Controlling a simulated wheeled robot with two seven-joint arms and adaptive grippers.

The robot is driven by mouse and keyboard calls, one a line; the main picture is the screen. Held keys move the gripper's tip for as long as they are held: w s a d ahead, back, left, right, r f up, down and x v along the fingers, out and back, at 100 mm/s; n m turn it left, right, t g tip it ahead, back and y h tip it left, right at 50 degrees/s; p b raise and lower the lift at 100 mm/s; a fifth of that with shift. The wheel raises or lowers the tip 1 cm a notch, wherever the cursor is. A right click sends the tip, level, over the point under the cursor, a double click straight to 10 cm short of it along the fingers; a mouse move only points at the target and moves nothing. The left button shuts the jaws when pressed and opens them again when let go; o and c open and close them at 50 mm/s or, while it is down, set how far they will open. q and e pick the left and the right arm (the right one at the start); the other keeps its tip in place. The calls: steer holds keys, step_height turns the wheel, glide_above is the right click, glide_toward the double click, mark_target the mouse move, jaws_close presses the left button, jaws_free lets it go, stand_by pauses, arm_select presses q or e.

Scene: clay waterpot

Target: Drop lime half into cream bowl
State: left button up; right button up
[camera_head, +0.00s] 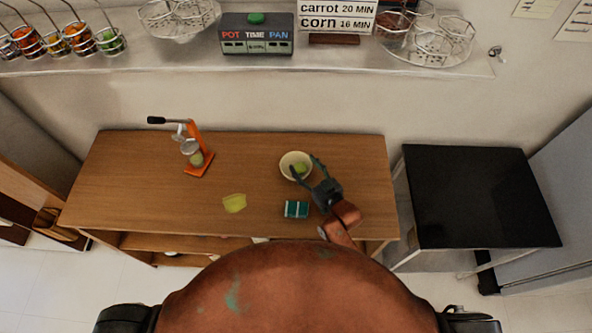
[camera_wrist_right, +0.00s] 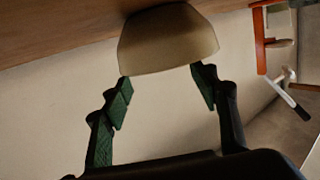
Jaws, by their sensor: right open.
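The cream bowl (camera_head: 285,160) stands on the wooden table, right of its middle. A green lime half (camera_head: 300,168) shows inside the bowl. My right gripper (camera_head: 304,165) is open with its fingers spread at the bowl, one over its lower left part and one by its right side. In the right wrist view the bowl (camera_wrist_right: 168,42) is seen from its side beyond the open fingertips (camera_wrist_right: 164,82), with nothing between them. I cannot tell whether the fingers touch the bowl. My left gripper is out of view.
An orange hand press (camera_head: 198,165) stands at the table's left, with a green piece at it. A yellow-green cloth-like item (camera_head: 234,203) and a teal box (camera_head: 296,209) lie near the front edge. A black-topped unit (camera_head: 480,195) stands to the right. The table's centre is clear.

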steer(key=shift+s+d, duration=0.1)
steer(key=v, duration=1.1)
steer(key=shift+s+d, duration=0.15)
steer(key=shift+s, duration=0.2)
